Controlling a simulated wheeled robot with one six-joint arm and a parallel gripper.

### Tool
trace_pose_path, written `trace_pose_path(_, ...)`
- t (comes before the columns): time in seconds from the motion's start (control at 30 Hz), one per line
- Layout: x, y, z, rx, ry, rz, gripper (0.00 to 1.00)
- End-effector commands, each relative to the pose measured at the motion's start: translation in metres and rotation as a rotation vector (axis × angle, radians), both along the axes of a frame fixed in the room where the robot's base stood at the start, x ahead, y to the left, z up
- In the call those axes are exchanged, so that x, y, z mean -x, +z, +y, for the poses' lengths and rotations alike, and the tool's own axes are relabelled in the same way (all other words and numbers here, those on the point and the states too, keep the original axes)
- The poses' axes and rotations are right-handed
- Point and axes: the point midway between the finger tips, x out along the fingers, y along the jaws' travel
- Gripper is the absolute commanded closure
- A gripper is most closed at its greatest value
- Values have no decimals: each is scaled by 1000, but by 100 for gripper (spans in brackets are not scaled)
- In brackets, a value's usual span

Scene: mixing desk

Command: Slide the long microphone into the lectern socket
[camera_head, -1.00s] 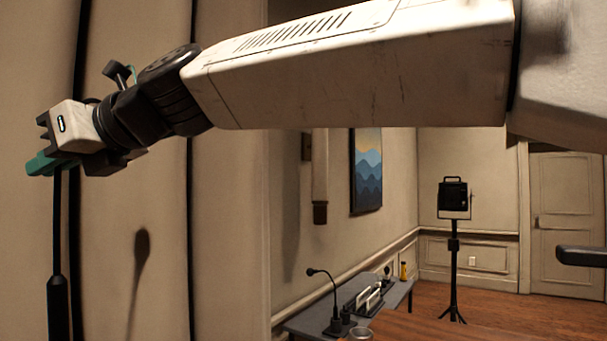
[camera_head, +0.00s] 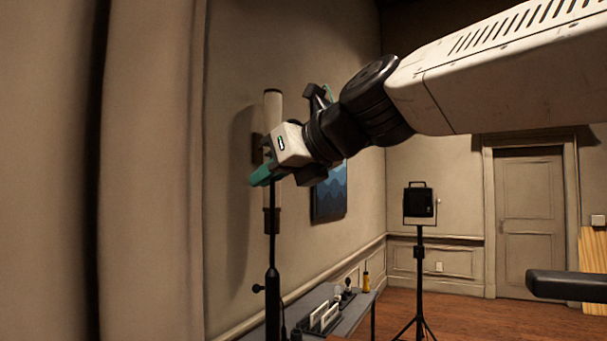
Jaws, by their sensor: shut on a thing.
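My gripper (camera_head: 262,177), with green fingertips, is left of centre at mid height. It is shut on the long microphone (camera_head: 272,235), a thin black rod that hangs upright below the fingers. The rod widens into a thicker black section (camera_head: 272,310) that runs off the bottom edge, so its lower end is out of view. The lectern and its socket do not show.
A grey side table (camera_head: 357,312) stands along the wall behind, with white cards (camera_head: 324,314) and a yellow bottle (camera_head: 366,281). A black lamp on a tripod (camera_head: 419,202) stands farther back. A pale tube (camera_head: 272,110) hangs on the wall behind my gripper.

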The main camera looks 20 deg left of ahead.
Motion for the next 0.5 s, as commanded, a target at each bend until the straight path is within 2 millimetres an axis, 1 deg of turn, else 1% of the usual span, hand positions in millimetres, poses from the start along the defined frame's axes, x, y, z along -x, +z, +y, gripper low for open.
trace_pose_path(0.3, 0, -27, 0, 0, -1, 1, 100)
trace_pose_path(0.5, 0, -41, -1, -1, -2, -1, 100)
